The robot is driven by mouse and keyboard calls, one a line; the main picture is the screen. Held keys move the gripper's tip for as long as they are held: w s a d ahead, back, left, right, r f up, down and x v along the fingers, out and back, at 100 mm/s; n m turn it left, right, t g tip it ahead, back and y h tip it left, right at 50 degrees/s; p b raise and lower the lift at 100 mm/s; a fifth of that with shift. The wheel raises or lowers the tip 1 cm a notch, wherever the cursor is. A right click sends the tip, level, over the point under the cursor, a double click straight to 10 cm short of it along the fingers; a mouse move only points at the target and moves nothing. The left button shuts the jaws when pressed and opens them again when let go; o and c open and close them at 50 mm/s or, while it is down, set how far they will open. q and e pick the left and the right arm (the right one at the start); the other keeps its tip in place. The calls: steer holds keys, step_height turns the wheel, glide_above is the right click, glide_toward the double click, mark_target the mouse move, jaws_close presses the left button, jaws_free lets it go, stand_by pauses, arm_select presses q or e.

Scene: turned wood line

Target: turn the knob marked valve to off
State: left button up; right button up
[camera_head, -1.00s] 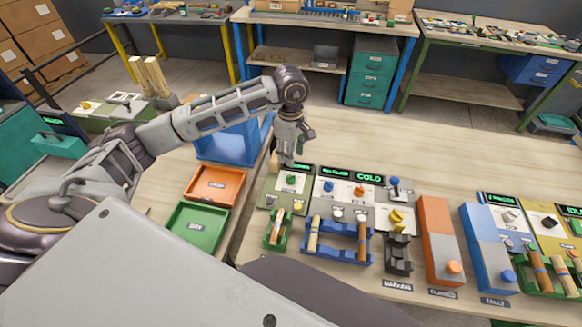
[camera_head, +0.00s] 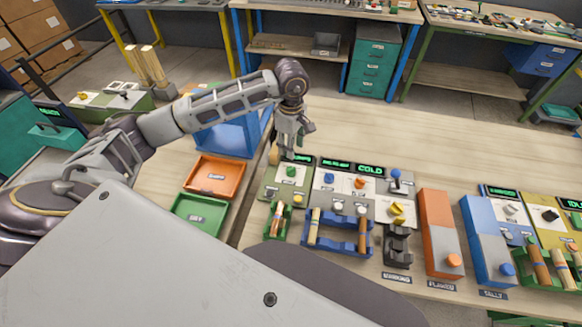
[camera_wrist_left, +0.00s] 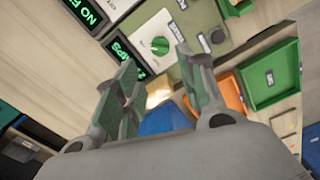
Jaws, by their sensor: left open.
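My left gripper (camera_head: 287,150) is open and empty above the back left edge of the green panel (camera_head: 270,190). A green knob (camera_head: 291,171) sits on this panel, just below the gripper in the head view. In the left wrist view the same green knob (camera_wrist_left: 160,46) has a white pointer line and sits on a white plate, beyond the open fingers (camera_wrist_left: 158,72) and apart from them. Blue and orange knobs (camera_head: 359,183) sit on the grey panel to its right. The small knob labels are too small to read, so I cannot tell which is marked valve. My right gripper is not in view.
Green displays stand behind the panels; one reads COLD (camera_head: 370,170). An orange tray (camera_head: 214,176) and a green tray (camera_head: 200,217) lie left. Holders with wooden pieces stand in front, an orange block (camera_head: 440,240) to the right. The bench behind the panels is clear.

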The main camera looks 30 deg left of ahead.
mark_target(291, 168)
arm_select(q)
step_height(291, 168, down, 11)
steer(key=shift+r+p, duration=0.2)
steer(key=shift+p, duration=0.75)
steer(key=shift+f, duration=0.7)
steer(key=shift+c, duration=0.6)
steer(key=c, duration=0.6)
steer(key=shift+c, duration=0.2)
